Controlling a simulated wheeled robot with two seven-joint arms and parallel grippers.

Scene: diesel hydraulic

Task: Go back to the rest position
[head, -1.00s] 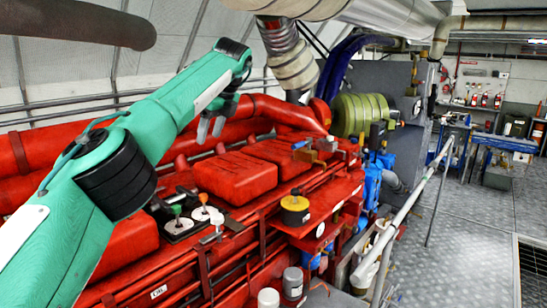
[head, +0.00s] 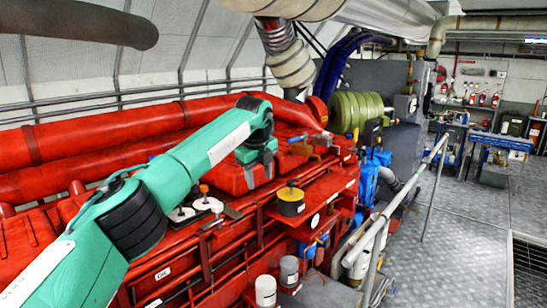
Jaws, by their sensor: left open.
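My left arm, green with black joints, comes in from the lower left of the head view. My left gripper (head: 259,172) points down, open, in front of a red engine cover. I see nothing between its fingers. The fingertips look close to the cover, but I cannot tell whether they touch it. Below left of it, a lever with an orange knob (head: 203,189) stands on a white disc, beside a second white disc (head: 182,214) partly hidden by my arm. My right gripper is not in view.
The red engine (head: 75,141) fills the left and middle. A yellow-and-black cap (head: 291,201) stands to the right of my gripper. A grey handrail (head: 400,200) runs along the engine's right side. Open metal floor (head: 470,215) lies beyond it.

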